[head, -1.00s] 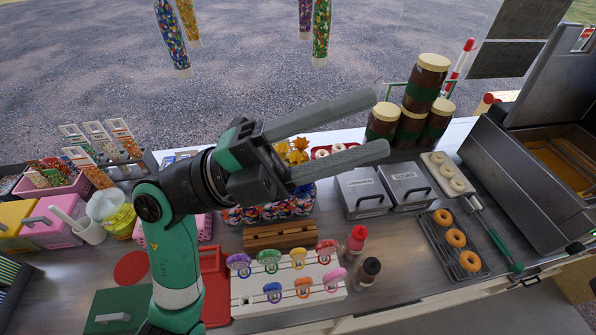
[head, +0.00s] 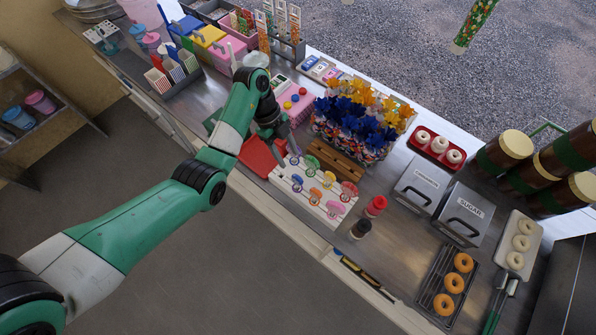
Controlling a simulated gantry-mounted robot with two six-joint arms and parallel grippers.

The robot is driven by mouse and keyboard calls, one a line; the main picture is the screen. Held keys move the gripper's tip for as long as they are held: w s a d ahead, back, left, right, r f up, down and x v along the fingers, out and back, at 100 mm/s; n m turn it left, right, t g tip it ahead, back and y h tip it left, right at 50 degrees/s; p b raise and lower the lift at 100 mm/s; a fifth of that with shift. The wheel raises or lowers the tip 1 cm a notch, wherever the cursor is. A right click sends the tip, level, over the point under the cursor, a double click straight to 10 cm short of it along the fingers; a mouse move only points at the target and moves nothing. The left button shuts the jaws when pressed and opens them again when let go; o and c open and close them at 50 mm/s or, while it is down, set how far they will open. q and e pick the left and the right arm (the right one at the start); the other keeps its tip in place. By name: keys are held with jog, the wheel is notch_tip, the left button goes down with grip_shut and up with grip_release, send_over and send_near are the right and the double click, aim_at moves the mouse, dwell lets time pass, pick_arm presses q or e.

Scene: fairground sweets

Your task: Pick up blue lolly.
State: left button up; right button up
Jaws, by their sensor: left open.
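The blue lolly (head: 297,183) stands upright in the white lolly rack (head: 279,180), in the front row at the left end. A purple lolly (head: 294,161) and a green lolly (head: 312,162) stand behind it. My left gripper (head: 287,153) is open and points down beside the rack's back left corner, close to the purple lolly. It appears apart from the blue lolly, with nothing seen between its fingers. My right gripper is not in view.
Orange, red and pink lollies crowd the rack's right side. A red tray (head: 258,158) lies left of it and a wooden block (head: 335,161) behind it. Pinwheels (head: 350,125) rise behind.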

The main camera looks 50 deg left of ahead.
pick_arm(q)
jog(key=b, duration=0.2)
send_over(297, 177)
jog(key=a, duration=0.1)
jog(key=f, duration=0.5)
jog(key=shift+s+a+f, duration=0.15)
jog(key=shift+a+f, duration=0.05)
jog(key=shift+f, duration=0.05)
jog(key=shift+d+f, duration=0.15)
jog(key=shift+f, duration=0.1)
jog(key=x, duration=0.1)
jog(key=b+x, duration=0.1)
jog(key=x, duration=0.2)
jog(key=shift+a+f+b, duration=0.3)
jog(key=shift+f+b, duration=0.05)
jog(key=shift+f, duration=0.1)
jog(key=shift+d+f, duration=0.2)
jog(key=shift+f, duration=0.05)
grip_shut()
